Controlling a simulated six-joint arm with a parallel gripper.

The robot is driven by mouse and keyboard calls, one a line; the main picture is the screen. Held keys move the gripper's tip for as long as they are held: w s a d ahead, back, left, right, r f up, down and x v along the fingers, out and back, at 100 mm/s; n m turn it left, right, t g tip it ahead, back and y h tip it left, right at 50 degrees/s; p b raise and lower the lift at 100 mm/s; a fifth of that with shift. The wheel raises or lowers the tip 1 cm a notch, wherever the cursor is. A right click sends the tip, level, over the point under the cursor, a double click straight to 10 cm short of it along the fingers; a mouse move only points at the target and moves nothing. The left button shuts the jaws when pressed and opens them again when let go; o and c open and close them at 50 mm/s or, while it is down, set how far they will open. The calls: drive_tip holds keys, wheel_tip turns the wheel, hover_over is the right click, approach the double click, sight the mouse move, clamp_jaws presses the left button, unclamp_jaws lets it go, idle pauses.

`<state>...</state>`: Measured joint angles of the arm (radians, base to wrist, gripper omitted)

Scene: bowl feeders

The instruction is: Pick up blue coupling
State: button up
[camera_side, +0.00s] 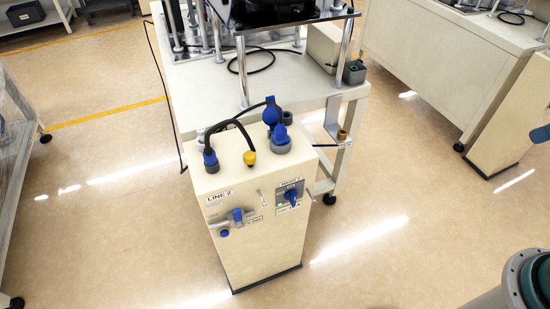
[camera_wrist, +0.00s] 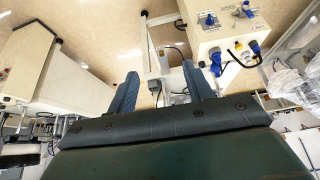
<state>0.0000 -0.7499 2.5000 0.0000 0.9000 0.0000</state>
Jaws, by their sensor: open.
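On top of a cream cabinet labelled LINE 2 (camera_side: 235,225) are two blue fittings. A blue coupling with a black cable (camera_side: 210,158) stands at the left; it also shows in the wrist view (camera_wrist: 254,46). A larger blue connector on a grey base (camera_side: 279,137) stands at the right, and in the wrist view (camera_wrist: 215,61). I cannot tell which the task means.
A cream workbench (camera_side: 205,85) on metal legs stands right behind the cabinet. A bracket with a brass fitting (camera_side: 342,135) sticks out at its front right corner. Black cables loop above the cabinet top. Another bench (camera_side: 440,60) stands at the right. Open floor surrounds the cabinet's front.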

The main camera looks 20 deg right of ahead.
drive_tip(key=shift+o, duration=0.3)
drive_tip(key=w+a+r+n+y, duration=0.1)
drive_tip(key=w+a+r+n, duration=0.15)
drive_tip(key=w, duration=0.45)
drive_tip(key=w+a+r+n, duration=0.1)
drive_tip(key=w+a+r, duration=0.2)
drive_tip(key=w, duration=0.3)
drive_tip(key=n+g+y, duration=0.3)
drive_tip(key=n, duration=0.5)
hover_over(210, 158)
drive_tip(key=d, duration=0.2)
drive_tip(key=shift+f, duration=13.45)
drive_tip(key=shift+w+d, duration=0.1)
drive_tip(key=shift+w, duration=0.05)
